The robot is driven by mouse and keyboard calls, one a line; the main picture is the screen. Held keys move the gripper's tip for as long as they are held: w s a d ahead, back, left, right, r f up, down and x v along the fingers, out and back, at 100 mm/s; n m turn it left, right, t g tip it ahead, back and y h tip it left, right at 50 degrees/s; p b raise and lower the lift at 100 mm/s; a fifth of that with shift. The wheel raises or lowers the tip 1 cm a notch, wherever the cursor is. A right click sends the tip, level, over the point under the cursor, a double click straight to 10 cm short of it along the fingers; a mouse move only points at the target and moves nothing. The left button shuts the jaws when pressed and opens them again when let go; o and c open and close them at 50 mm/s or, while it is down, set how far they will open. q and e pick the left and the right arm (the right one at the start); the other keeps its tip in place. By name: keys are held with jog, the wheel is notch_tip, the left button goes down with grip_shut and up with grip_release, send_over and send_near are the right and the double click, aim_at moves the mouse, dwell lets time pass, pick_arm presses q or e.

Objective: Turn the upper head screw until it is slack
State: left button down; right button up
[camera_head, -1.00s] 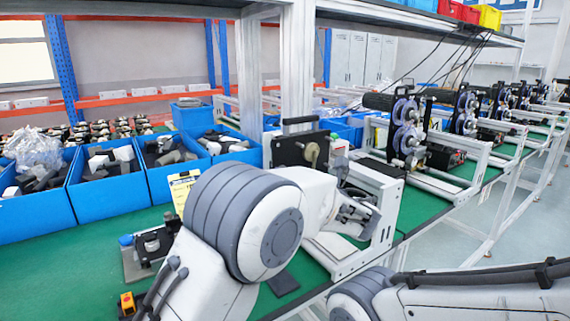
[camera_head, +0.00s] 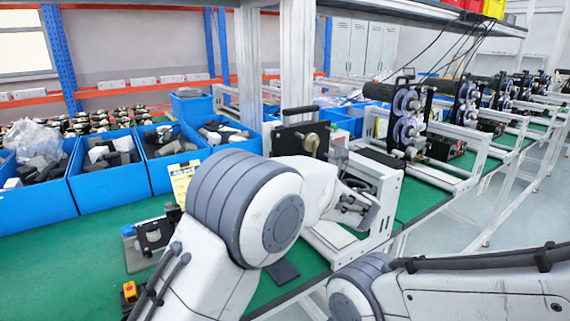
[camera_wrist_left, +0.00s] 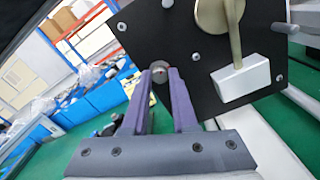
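In the left wrist view a small round screw head (camera_wrist_left: 158,72) stands out from the black head plate (camera_wrist_left: 200,88), beside a brass disc with a lever. My left gripper (camera_wrist_left: 159,75) has its two dark fingertips on either side of this screw, seemingly touching it. The black plate also shows in the head view (camera_head: 289,141), where my left arm hides the screw and the fingers. My right arm enters at the lower right of the head view; its gripper is out of view.
Blue bins (camera_head: 105,182) with parts line the bench at left. A white block (camera_wrist_left: 240,80) hangs beside the screw. More coder machines (camera_head: 405,120) stand along the green bench (camera_head: 60,265) to the right. A small black-and-metal fixture (camera_head: 152,238) sits left of my arm.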

pick_arm(q)
jog(key=n+b, duration=0.9)
jog(key=b, duration=0.2)
jog(key=shift+n, duration=0.4)
jog(key=c, duration=0.8)
grip_release()
jog(key=shift+c, duration=0.2)
jog(key=m+p, duration=0.9)
jog(key=p, duration=0.7)
jog(key=shift+m+p, duration=0.4)
